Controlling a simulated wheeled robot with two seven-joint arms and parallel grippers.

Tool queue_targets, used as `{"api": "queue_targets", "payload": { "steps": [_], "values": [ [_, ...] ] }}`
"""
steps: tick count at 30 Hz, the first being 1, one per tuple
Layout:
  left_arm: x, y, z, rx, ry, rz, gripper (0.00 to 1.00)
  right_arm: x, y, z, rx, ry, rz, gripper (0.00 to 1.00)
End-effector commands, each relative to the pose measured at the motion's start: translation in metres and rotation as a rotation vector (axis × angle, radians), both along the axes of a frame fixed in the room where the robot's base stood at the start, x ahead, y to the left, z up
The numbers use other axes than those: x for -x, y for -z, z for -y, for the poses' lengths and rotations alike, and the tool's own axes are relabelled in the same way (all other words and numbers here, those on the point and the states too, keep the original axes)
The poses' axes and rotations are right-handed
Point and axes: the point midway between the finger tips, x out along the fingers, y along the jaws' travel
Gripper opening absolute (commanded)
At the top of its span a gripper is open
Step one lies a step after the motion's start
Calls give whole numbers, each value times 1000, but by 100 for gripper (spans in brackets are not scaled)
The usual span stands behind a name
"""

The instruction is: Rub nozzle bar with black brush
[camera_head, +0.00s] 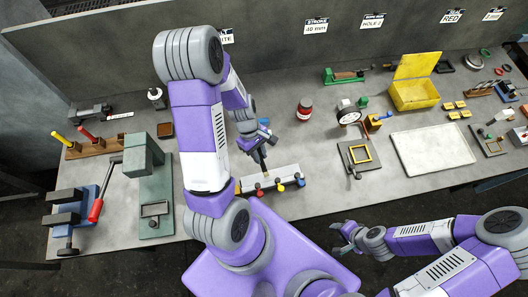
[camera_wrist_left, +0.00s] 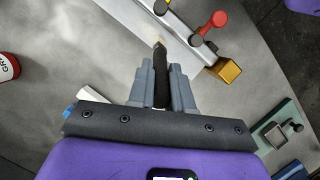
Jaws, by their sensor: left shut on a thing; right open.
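The nozzle bar (camera_head: 283,174) is a pale bar with red, blue and yellow knobs along its front, lying near the front edge of the bench. It also shows in the left wrist view (camera_wrist_left: 168,26), with a brass-coloured end block. My left gripper (camera_head: 262,150) is just above and behind the bar. In the left wrist view its fingers (camera_wrist_left: 160,88) are shut on the black brush (camera_wrist_left: 160,66). The brush's pale tip points at the bar's edge; I cannot tell whether they touch. My right gripper (camera_head: 346,238) is open and empty, in front of the bench.
A red jar (camera_head: 305,109) stands behind the bar. A green press (camera_head: 150,180) and a blue vise (camera_head: 72,210) stand to the left. A yellow box (camera_head: 414,92) and a white tray (camera_head: 433,150) are to the right. A small framed plate (camera_head: 361,154) lies right of the bar.

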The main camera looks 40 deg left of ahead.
Motion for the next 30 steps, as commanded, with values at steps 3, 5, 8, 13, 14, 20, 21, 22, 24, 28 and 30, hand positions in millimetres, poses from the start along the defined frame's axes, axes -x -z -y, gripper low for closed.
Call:
{"api": "queue_targets", "payload": {
  "steps": [3,5,8,13,14,20,21,22,24,28,30],
  "values": [
    [3,0,-2,0,-1,0,0,0,0,0,0,0,0,43],
    [6,0,-5,0,-2,-1,0,0,1,0,0,0,0,43],
    [12,0,-9,0,-2,-1,0,0,2,0,0,0,0,43],
    [23,1,-17,0,-3,-1,0,0,3,0,0,0,0,43],
    [24,1,-18,0,-2,-1,0,0,3,0,0,0,0,43],
    [20,0,-14,0,2,0,0,0,1,0,0,0,0,43],
    [18,-1,-13,0,2,0,0,0,0,0,0,0,0,43],
    [16,-1,-11,0,3,0,0,0,-1,0,0,0,0,43],
    [10,-2,-7,1,2,0,0,0,-2,0,0,0,0,43],
    [2,-2,-1,0,3,0,0,0,-5,0,0,0,0,43],
    [0,-2,0,0,1,-1,0,0,-5,0,0,0,0,43]
  ]
}}
